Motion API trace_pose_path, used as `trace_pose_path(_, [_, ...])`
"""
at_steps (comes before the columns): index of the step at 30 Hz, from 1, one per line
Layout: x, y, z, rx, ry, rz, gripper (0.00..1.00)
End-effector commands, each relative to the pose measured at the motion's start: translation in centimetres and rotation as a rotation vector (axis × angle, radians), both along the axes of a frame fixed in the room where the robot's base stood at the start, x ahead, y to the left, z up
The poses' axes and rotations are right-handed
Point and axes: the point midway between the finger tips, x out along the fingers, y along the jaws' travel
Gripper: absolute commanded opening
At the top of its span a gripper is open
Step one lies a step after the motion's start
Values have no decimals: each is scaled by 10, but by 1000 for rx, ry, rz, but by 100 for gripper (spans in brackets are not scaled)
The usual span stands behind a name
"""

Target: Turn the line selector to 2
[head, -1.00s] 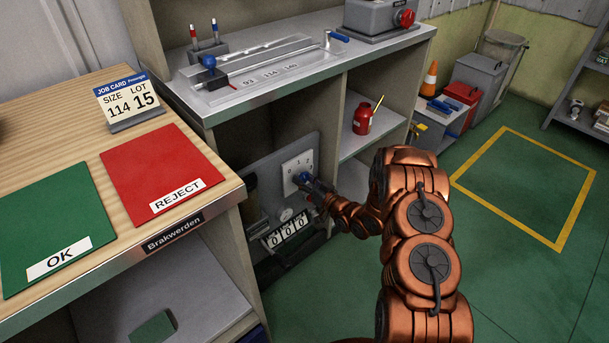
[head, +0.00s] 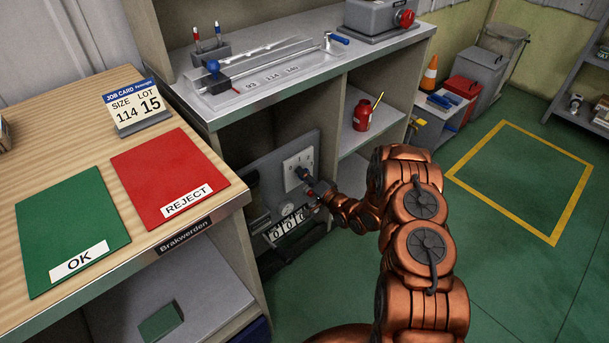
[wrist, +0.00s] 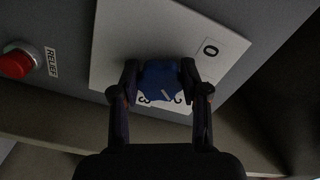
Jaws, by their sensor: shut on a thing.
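The line selector is a blue knob (wrist: 160,82) on a white plate (wrist: 115,50), which also shows on the grey panel under the bench in the head view (head: 290,181). My gripper (wrist: 159,78) has one finger on each side of the knob and is shut on it. In the wrist view a 0 shows at the plate's upper right, a 2 at the lower right of the knob, and a digit like a 3 at its lower left. A short white mark shows on the knob near the 2. I cannot tell exactly which digit it points to.
A red button (wrist: 16,62) labelled RELIEF is left of the plate in the wrist view. A counter (head: 290,230) reading 000 sits below the selector. The bench top (head: 225,113) overhangs it. A wooden table (head: 60,150) stands left. Green floor is clear at right.

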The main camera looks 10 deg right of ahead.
Motion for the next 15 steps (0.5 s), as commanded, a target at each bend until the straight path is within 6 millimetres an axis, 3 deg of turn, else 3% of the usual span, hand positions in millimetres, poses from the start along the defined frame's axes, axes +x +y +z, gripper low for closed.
trace_pose_path(15, [0,0,0,87,45,1,10])
